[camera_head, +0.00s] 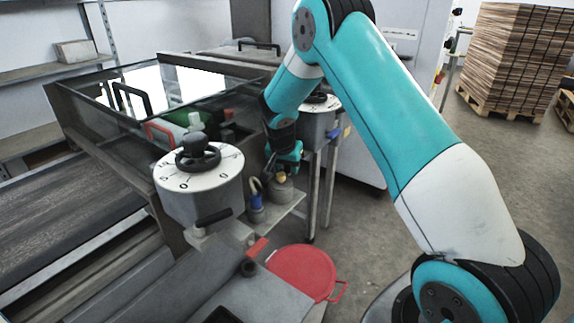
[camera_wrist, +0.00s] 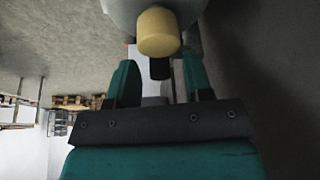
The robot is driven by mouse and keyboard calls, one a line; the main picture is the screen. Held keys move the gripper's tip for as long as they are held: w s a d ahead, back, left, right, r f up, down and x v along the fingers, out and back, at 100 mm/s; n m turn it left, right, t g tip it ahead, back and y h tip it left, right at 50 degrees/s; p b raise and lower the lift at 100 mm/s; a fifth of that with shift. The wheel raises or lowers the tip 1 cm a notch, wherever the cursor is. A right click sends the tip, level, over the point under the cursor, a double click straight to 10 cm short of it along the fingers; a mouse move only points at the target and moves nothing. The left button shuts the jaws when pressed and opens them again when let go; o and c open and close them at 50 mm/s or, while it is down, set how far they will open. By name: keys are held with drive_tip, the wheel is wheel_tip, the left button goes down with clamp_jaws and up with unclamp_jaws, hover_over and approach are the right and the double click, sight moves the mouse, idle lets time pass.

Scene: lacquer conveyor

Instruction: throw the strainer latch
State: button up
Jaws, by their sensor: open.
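A grey rounded fitting (camera_head: 282,192) with a small yellow knob (camera_head: 281,177) stands on the light ledge beside the machine. I take it to be the strainer, though no label shows. My gripper (camera_head: 288,163) is just above it. In the wrist view, the yellow knob (camera_wrist: 158,32) shows large in front of my open gripper (camera_wrist: 158,66), beyond its two teal fingertips. A short black piece (camera_wrist: 160,68) shows below the knob, between the fingers. The fingers are apart, and I see nothing clamped. I cannot tell which part is the latch.
A blue-bodied fitting (camera_head: 256,201) stands left of the grey one. A dial box with a black handwheel (camera_head: 198,156) and a black-gripped lever (camera_head: 213,217) is further left. A red round lid (camera_head: 302,272) is in front.

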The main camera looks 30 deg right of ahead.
clamp_jaws()
drive_tip(key=shift+a+m, duration=0.25)
drive_tip(key=shift+m, duration=0.45)
unclamp_jaws()
drive_tip(key=b+v, duration=0.1)
drive_tip(key=v, duration=1.6)
drive_tip(key=shift+w+a+r, duration=0.15)
drive_tip(key=shift+w+a, duration=0.1)
drive_tip(key=shift+a, duration=0.15)
